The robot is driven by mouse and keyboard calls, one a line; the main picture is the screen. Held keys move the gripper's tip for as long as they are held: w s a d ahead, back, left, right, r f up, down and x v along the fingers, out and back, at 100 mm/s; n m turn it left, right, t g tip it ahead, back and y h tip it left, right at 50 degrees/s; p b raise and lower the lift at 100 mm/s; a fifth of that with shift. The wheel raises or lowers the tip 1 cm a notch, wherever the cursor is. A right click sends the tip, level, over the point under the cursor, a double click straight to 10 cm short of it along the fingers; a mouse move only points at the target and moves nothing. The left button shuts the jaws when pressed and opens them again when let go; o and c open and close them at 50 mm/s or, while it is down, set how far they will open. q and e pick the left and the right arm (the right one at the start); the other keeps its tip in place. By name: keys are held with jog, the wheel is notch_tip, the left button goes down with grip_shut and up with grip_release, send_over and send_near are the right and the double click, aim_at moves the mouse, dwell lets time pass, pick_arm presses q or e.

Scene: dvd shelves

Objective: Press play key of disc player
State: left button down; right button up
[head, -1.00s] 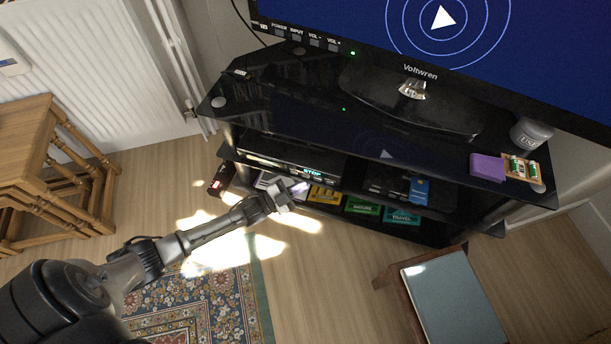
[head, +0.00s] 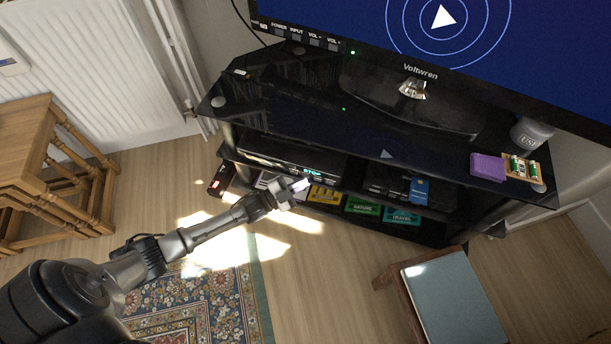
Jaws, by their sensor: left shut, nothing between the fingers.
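The disc player (head: 272,160) is a flat dark box on the middle shelf of the black TV stand, at the left. Its front display shows lit text that seems to read "STOP". The separate keys are too small to tell apart. My left gripper (head: 302,186) is shut and empty, just in front of the player's front, low and near its right part. I cannot tell whether the fingertips touch the player. My right gripper is not in view.
A TV (head: 420,72) stands on the glass top. Another device (head: 385,182) with a blue item (head: 419,190) is on the shelf to the right. Coloured cases (head: 362,206) sit below. A stool with a blue book (head: 452,295) stands at lower right; wooden nesting tables (head: 30,140) stand left.

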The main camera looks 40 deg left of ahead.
pick_arm(q)
jog(key=shift+w+a, duration=0.1)
jog(key=shift+w, duration=0.15)
dwell(0.4)
jog(key=shift+s, duration=0.2)
jog(key=shift+s+d+p, duration=0.3)
jog(key=shift+s+p, duration=0.2)
jog(key=shift+s, duration=0.05)
jog(key=shift+s+d+p, duration=0.3)
jog(key=shift+s+p, duration=0.2)
jog(key=shift+s, duration=0.25)
jog(key=shift+s+d+p, duration=0.3)
jog(key=shift+s+p, duration=0.15)
jog(key=shift+s, duration=0.35)
jog(key=shift+s+d+p, duration=0.3)
jog(key=shift+s+p, duration=0.2)
jog(key=shift+s, duration=0.25)
